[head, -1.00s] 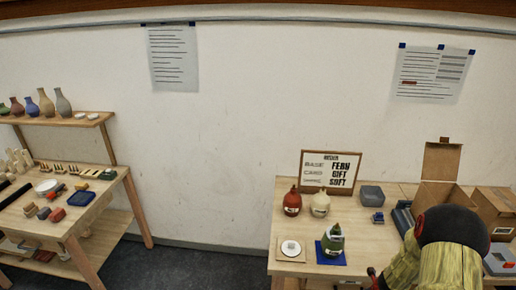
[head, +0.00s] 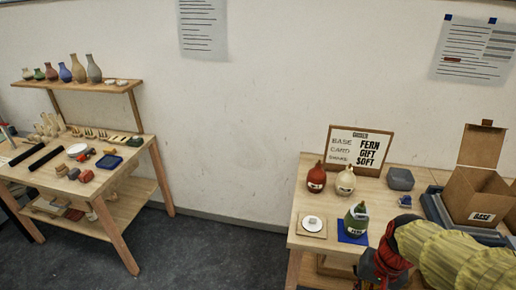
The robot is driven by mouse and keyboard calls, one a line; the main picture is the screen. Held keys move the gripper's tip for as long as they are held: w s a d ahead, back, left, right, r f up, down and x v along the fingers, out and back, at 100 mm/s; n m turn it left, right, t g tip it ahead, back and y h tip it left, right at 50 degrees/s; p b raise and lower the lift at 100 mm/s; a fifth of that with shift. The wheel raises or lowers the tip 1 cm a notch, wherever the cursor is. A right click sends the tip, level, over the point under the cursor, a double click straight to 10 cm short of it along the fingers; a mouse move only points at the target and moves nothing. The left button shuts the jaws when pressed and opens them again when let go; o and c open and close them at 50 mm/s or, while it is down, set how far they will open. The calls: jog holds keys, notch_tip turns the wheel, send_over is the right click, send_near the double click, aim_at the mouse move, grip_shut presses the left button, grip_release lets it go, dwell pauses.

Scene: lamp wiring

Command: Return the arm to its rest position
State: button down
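My arm, in a yellow-green cover, reaches in from the lower right in the head view. Its end, with my gripper (head: 378,268), shows as a dark and red shape at the front edge of the right table (head: 306,232). The fingers cannot be made out, so I cannot tell whether they are open or shut. The gripper appears below and right of a green bottle (head: 356,222) on a blue mat (head: 346,238). My arm hides part of the right table.
A red bottle (head: 316,180) and a cream bottle (head: 345,182) stand behind the green one, before a framed order sign (head: 358,150). An open cardboard box (head: 470,198) is at right. The left table (head: 122,160) holds small parts; dark floor (head: 210,250) lies between.

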jog(key=s+a+r+n+t+h+b, duration=0.1)
jog(key=s+a+r+n+t+b, duration=0.3)
jog(key=a+r, duration=0.3)
notch_tip(320, 180, up, 2)
jog(key=shift+s+n+t+b, duration=0.2)
jog(key=shift+n+t+b, duration=0.2)
jog(key=shift+n, duration=0.1)
dwell(0.3)
